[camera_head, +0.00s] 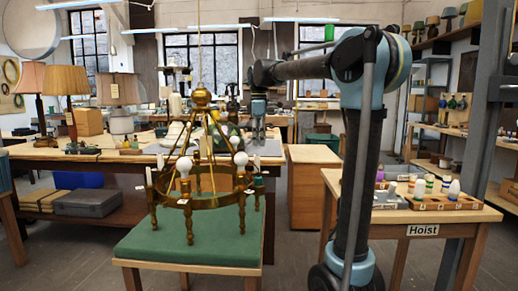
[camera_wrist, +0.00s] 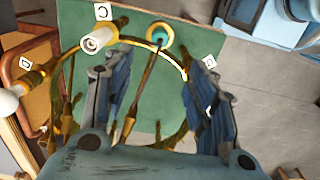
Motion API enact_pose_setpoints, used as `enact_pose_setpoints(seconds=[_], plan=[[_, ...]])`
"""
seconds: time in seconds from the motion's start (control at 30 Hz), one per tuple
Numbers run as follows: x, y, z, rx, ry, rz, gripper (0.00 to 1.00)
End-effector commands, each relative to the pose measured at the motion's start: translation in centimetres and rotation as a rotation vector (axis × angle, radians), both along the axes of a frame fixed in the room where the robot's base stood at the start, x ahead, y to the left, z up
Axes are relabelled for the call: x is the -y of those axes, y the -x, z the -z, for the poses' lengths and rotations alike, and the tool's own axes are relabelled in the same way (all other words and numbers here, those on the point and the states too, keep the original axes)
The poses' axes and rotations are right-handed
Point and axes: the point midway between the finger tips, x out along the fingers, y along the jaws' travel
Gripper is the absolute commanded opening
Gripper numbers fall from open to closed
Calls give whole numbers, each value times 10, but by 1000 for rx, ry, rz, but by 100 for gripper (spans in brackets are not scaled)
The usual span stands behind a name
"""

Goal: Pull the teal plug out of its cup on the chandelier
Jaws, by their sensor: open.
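The brass chandelier (camera_head: 205,196) stands on a green-topped table, with white bulbs on some of its arms. In the wrist view its curved brass ring (camera_wrist: 130,42) crosses the upper part. A small teal piece at the ring's right in the head view (camera_head: 257,180) looks like the same plug. My gripper (camera_wrist: 154,74) is open and empty, its fingers apart, with the plug beyond the tips. In the head view my gripper (camera_head: 257,138) points down above the ring's right side.
A white bulb (camera_wrist: 8,102) is at the left edge. The green tabletop (camera_head: 190,243) has bare room in front. The Hoist bench (camera_head: 395,220) stands to the right.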

Motion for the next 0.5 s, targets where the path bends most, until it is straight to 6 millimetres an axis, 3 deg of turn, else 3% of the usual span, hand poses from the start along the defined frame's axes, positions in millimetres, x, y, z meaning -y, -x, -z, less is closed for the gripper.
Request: enact_pose_setpoints(seconds=[0.17,0.5], plan=[[-1,-1,14,-1,0,-4,52],[0,0,67,0,0,-2,52]])
